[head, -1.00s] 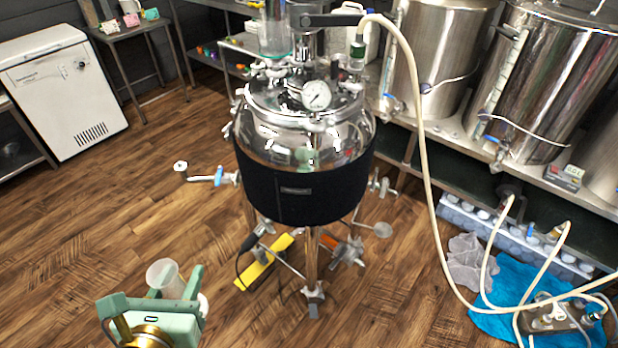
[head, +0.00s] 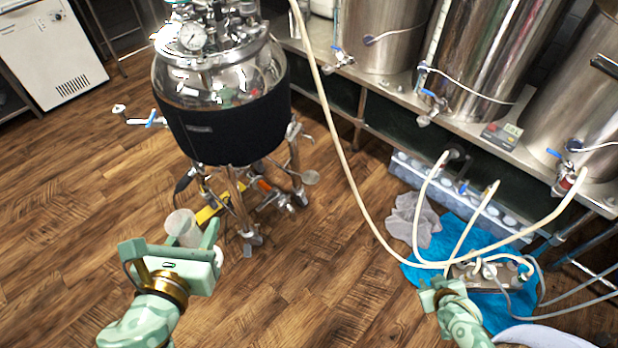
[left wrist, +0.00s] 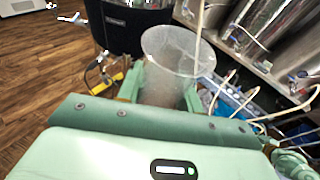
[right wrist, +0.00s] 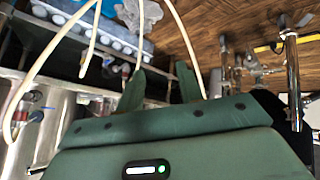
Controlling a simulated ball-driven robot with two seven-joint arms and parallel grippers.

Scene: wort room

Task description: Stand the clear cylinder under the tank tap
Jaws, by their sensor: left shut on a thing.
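The clear cylinder (head: 181,224) is a see-through cup-like tube with an open top. My left gripper (head: 192,241) is shut on it and holds it above the wooden floor, roughly upright. In the left wrist view the cylinder (left wrist: 172,50) sits between the fingers; its lower part is hidden. Several steel tanks stand on a bench, with blue-handled taps at the middle tank (head: 432,98), the left tank (head: 342,57) and the right tank (head: 565,165). I cannot tell which tap is meant. My right gripper (right wrist: 158,82) is open and empty, low at the right in the head view.
A black-jacketed vessel (head: 225,125) on legs stands at centre left, with a side tap (head: 150,118). A pale hose (head: 340,140) loops down to a pump (head: 490,272) on a blue cloth (head: 450,235). A grey rag (head: 412,215) lies nearby. The front floor is clear.

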